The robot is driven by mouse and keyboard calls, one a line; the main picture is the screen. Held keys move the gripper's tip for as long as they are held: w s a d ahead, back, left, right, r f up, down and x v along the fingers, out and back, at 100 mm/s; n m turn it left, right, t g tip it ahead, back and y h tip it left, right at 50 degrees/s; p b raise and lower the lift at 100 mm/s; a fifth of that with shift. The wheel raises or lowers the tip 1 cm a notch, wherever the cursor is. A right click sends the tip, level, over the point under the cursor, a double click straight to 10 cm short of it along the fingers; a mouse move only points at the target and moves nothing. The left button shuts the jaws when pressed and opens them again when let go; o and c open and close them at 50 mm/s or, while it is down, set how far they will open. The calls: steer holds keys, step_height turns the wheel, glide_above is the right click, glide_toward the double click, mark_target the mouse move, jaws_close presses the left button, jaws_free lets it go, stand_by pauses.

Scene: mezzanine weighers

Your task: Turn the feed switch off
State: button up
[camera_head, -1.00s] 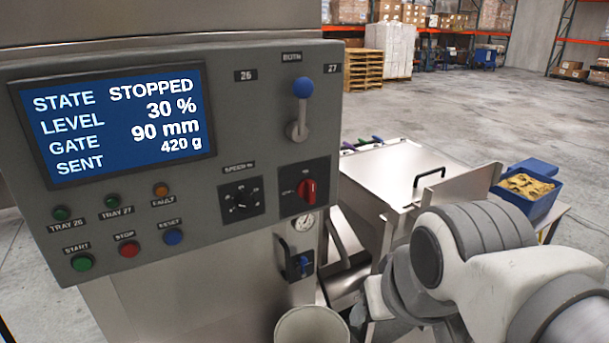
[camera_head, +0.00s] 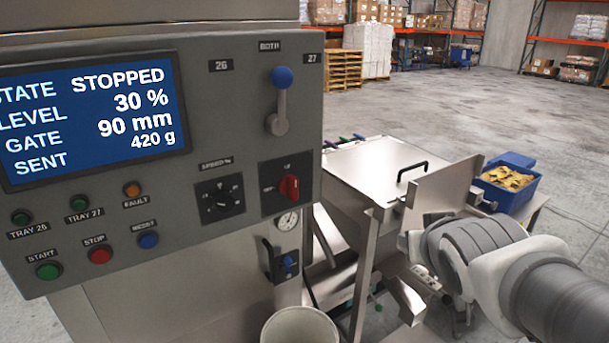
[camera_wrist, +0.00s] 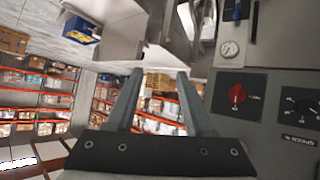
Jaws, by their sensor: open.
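A red rotary switch (camera_head: 289,187) sits on a black plate at the lower right of the grey control panel (camera_head: 215,130). Its small labels cannot be read, so I cannot confirm that it is the feed switch. Its grip looks roughly upright in the head view. It also shows in the wrist view (camera_wrist: 237,95), to the right of my gripper. My gripper (camera_wrist: 158,72) is open and empty, with its two fingers apart and not touching the panel. In the head view my arm is at the lower right, and the fingers cannot be made out.
Beside the switch is a black speed dial (camera_head: 219,199); above is a blue-knobbed lever (camera_head: 280,100). The screen (camera_head: 90,115) reads STOPPED. Below are a gauge (camera_head: 287,221) and a white bucket (camera_head: 300,328). A steel hopper (camera_head: 375,165) and blue bin (camera_head: 510,185) stand right.

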steer(key=w+a+n+t+y+b, duration=0.2)
steer(key=w+a+t+y, duration=0.1)
steer(key=w, duration=0.3)
steer(key=n+t+y+b, duration=0.1)
steer(key=n+y+b, duration=0.1)
steer(key=n+y, duration=0.5)
glide_toward(295, 180)
steer(key=w+a, duration=0.1)
steer(key=w, duration=0.1)
steer(key=w+a+m+y, duration=0.1)
steer(key=w+a, duration=0.1)
steer(key=w, duration=0.1)
steer(key=w+a+f+m, duration=0.1)
steer(key=w, duration=0.2)
steer(key=shift+w+a+y, duration=0.15)
steer(key=shift+a+y, duration=0.05)
steer(key=shift+y, duration=0.1)
jaws_close()
